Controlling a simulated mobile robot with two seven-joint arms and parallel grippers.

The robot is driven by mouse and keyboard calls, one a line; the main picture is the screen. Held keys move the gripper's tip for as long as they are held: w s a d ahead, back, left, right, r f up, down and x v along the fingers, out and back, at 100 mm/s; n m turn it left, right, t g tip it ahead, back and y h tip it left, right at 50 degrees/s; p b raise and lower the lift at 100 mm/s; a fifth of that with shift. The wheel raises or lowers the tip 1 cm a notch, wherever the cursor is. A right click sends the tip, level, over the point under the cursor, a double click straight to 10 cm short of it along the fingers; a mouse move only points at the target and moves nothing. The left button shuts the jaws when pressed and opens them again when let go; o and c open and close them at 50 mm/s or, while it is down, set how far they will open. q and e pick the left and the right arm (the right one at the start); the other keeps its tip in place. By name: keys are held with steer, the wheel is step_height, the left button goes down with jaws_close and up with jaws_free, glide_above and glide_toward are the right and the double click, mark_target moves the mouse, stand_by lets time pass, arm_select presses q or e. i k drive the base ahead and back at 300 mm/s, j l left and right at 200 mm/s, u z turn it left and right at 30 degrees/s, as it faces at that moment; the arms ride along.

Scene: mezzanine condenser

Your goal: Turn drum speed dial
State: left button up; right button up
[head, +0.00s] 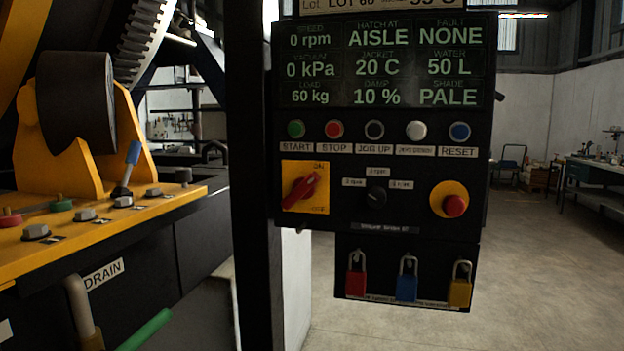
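The drum speed dial (376,195) is a small black rotary knob in the middle of the dark control panel (480,160). Small white rpm labels sit to its left, above it and to its right; the upper and left ones appear to read 0 rpm and 2 rpm, but they are too small to be sure. The display (385,62) at the top reads speed 0 rpm, hatch at aisle and fault none. Neither of my grippers shows in the head view.
Around the dial are a red rotary switch (301,190) on a yellow plate, a red emergency button (455,205) and a row of push buttons. Red, blue and yellow padlocks (406,281) hang below. A yellow machine base (110,220) with a blue-handled lever (130,160) stands left.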

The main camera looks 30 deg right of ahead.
mark_target(376, 196)
steer(key=z, duration=1.35)
